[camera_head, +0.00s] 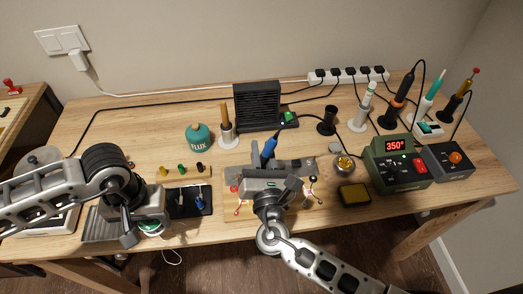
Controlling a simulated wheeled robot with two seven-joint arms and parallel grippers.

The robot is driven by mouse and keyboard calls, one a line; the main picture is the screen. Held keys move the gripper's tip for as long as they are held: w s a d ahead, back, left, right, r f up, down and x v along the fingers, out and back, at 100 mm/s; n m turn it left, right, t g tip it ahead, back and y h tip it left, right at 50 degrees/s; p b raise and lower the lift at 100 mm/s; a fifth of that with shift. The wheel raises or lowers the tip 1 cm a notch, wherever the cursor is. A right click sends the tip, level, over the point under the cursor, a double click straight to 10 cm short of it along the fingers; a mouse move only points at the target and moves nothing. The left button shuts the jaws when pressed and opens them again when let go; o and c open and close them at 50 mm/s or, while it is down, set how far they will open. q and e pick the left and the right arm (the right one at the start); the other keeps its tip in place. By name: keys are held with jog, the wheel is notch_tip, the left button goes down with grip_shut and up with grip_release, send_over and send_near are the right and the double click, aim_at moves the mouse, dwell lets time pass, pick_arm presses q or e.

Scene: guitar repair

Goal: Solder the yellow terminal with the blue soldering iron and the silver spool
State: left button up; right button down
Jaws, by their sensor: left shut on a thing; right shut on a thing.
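The blue soldering iron (269,148) stands tilted up out of my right gripper (272,178), which is shut on it over the wooden work board (232,208) at the front middle of the table. The iron's tip is hidden by the gripper. My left gripper (150,222) is shut at the table's front left, over a grey tray (100,228). A round whitish-green thing, perhaps the spool, shows at its fingertips; its silver colour cannot be made out. A small yellow piece (163,171) stands in a row with a green and a black one. Whether it is the yellow terminal is unclear.
A dark mat (176,205) with blue items lies between the grippers. A black fan box (257,105), a teal flux jar (199,137) and upright irons stand behind.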

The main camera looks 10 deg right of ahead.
pick_arm(q)
jog(key=w+d+r+m+t+y, duration=0.1)
jog(key=w+d, duration=0.5)
jog(key=w, duration=0.4)
jog(key=w+d+m+t+y, duration=0.1)
jog(key=w+d, duration=0.5)
jog(key=w, duration=0.4)
jog(key=shift+s+d+f, duration=0.75)
jog(key=shift+f, duration=0.15)
jog(key=shift+s+d+f, duration=0.7)
jog(key=shift+d+f, duration=0.05)
jog(key=shift+f, duration=0.1)
pick_arm(e)
jog(key=shift+f, duration=0.2)
jog(key=shift+f, duration=0.35)
jog(key=shift+f, duration=0.25)
pick_arm(q)
jog(key=shift+s+d+f, duration=0.4)
jog(key=shift+s+d, duration=0.1)
jog(key=shift+s, duration=0.1)
pick_arm(e)
jog(key=shift+f, duration=0.1)
